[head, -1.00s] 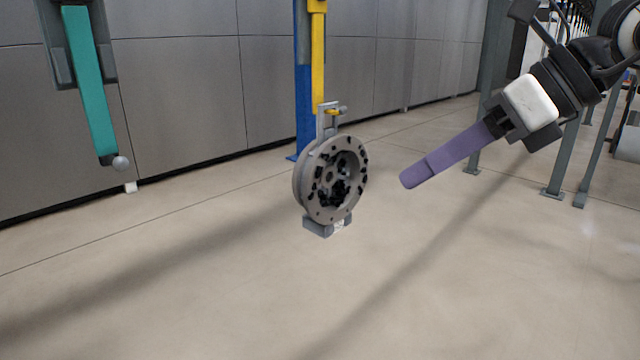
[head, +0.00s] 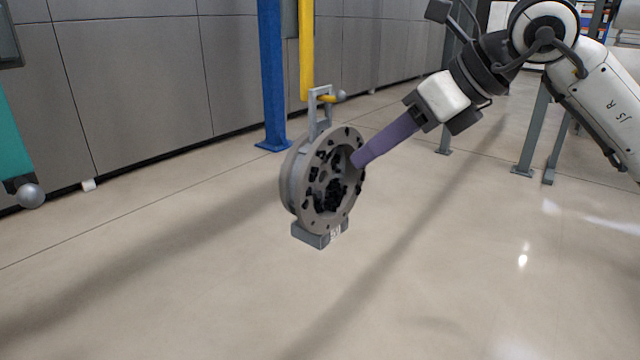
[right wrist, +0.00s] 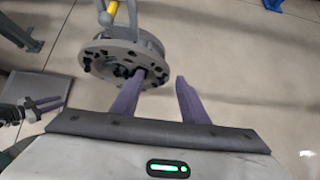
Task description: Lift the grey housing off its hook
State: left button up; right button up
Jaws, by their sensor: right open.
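The grey housing (head: 322,180) is a thick round ring with dark holes and a dark hollow in its face. It hangs by a grey loop handle (head: 315,110) from the yellow hook (head: 307,50), clear of the floor. My right gripper (head: 358,160) reaches in from the right, its purple fingertip overlapping the housing's right side. In the right wrist view my right gripper (right wrist: 160,77) is open. One finger overlaps the housing's face (right wrist: 110,62) and the other is beside its right edge. I cannot tell whether they touch.
A teal hook (head: 14,140) with a ball tip hangs empty at the left edge. A blue post (head: 270,75) stands behind the yellow hook, before a grey panel wall (head: 140,80). Grey posts (head: 533,130) stand at the right. The floor (head: 200,290) below is clear.

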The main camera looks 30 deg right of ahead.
jog(key=shift+x, duration=1.35)
jog(key=shift+w+r, duration=0.1)
grip_shut()
jog(key=shift+r, duration=0.15)
